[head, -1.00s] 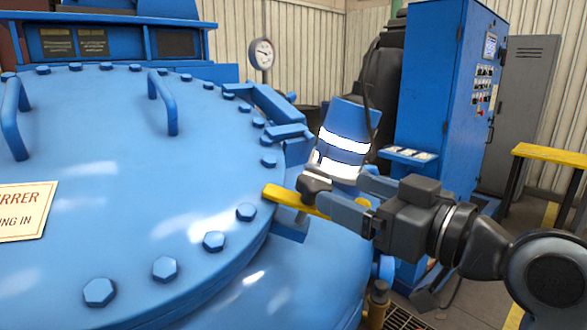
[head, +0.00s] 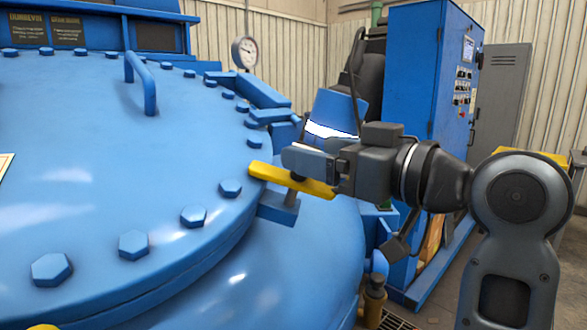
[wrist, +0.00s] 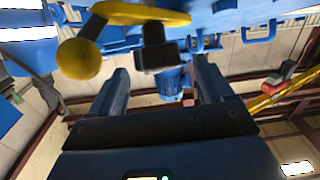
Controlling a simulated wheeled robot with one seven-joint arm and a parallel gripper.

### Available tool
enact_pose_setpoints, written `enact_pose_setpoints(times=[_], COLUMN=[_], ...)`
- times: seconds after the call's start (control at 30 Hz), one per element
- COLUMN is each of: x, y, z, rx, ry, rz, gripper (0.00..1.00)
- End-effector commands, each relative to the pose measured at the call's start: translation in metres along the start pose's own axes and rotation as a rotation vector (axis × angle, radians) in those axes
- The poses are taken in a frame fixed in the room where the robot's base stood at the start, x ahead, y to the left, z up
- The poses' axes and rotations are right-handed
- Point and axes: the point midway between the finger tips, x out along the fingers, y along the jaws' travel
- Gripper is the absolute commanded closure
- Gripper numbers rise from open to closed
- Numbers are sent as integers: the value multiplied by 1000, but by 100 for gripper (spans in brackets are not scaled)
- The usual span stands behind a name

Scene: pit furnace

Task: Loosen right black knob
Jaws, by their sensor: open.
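A yellow clamp bar (head: 264,172) lies at the rim of the large blue lid (head: 90,150), on a blue bracket (head: 279,208). In the head view my gripper (head: 296,160) is over the bar, and its fingers mostly cover the knob there. In the wrist view the black knob (wrist: 154,50) sits below the yellow bar (wrist: 140,13), beside a yellow ball (wrist: 80,58). My gripper (wrist: 160,72) is open and empty. The knob appears in line with the gap between the fingers, near their tips. Contact cannot be told.
Large blue hex bolts (head: 133,244) line the lid's rim, and a lid handle (head: 143,85) stands up at the back. A pressure gauge (head: 245,52) is behind. A blue control cabinet (head: 425,90) stands behind my arm.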

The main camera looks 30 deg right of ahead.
Motion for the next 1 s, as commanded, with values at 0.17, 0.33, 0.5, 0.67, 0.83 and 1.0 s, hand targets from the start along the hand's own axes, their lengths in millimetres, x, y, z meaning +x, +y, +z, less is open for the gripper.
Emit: enact_pose_setpoints(times=[0.17, 0.33, 0.5, 0.67, 0.83, 1.0], x=[20, 42, 52, 54, 54, 54], y=[0, 0, 0, 0, 0, 0], z=[-2, -1, -1, 0, 0, 0], rx=[4, 3, 2, 1, 1, 1], ry=[-2, -1, 0, 0, 0, 0], rz=[-1, 0, 1, 2, 2, 2], gripper=[20, 20, 20, 20, 23, 39])
